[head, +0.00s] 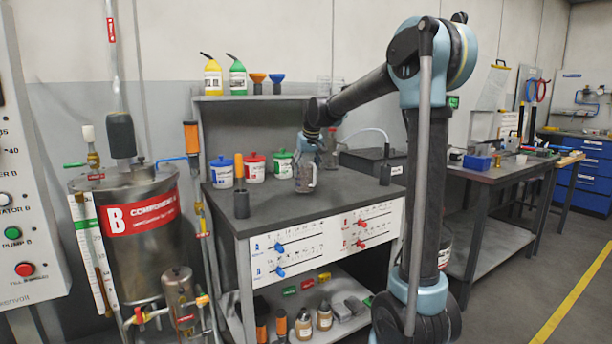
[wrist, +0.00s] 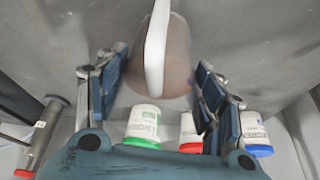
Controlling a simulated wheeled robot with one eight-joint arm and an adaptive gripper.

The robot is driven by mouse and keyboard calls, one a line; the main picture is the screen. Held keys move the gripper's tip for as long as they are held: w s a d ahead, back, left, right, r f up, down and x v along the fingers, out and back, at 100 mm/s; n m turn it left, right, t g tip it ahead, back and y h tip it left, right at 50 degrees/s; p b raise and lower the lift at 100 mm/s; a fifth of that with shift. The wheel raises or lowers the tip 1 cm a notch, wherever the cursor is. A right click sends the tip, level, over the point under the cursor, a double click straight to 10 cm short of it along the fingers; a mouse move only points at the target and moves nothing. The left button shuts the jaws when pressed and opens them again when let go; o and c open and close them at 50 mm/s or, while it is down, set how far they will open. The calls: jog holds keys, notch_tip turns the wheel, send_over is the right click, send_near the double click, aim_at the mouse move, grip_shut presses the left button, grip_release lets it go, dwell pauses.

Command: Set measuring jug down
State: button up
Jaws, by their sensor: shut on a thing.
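The measuring jug (head: 305,178) is clear, with a pale brownish tint, and appears upright over the grey bench top in front of the green-lidded jar. In the wrist view the jug (wrist: 168,72) has a white handle and sits between the two fingers. My gripper (head: 310,150) reaches down to it from above and behind; in the wrist view my gripper (wrist: 158,88) is shut on the jug's sides. Whether the jug's base touches the bench top is hard to tell.
An orange-topped tool (head: 240,185) stands to the left. The bench's front right is clear. Bottles and funnels sit on the shelf above.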

jog(key=shift+f, duration=0.75)
jog(key=o, duration=1.5)
jog(key=shift+f, duration=0.1)
jog(key=shift+o, duration=0.2)
jog(key=v, duration=1.2)
jog(key=s+d+f, duration=0.4)
jog(key=s+d, duration=0.4)
jog(key=s, duration=0.1)
jog(key=s+d+f+m, duration=0.1)
jog(key=s+d+f, duration=0.4)
jog(key=s+f, duration=0.3)
jog(key=s+d+f+m+g+h, duration=0.1)
jog(key=s+d+f, duration=0.4)
jog(key=s+f, duration=0.4)
jog(key=s+d+f+m+g, duration=0.1)
jog(key=s+d+f+m, duration=0.1)
jog(key=s+d+f, duration=0.3)
jog(key=s+f, duration=0.4)
jog(key=s, duration=0.4)
jog(key=shift+d+h, duration=0.2)
jog(key=shift+h, duration=0.2)
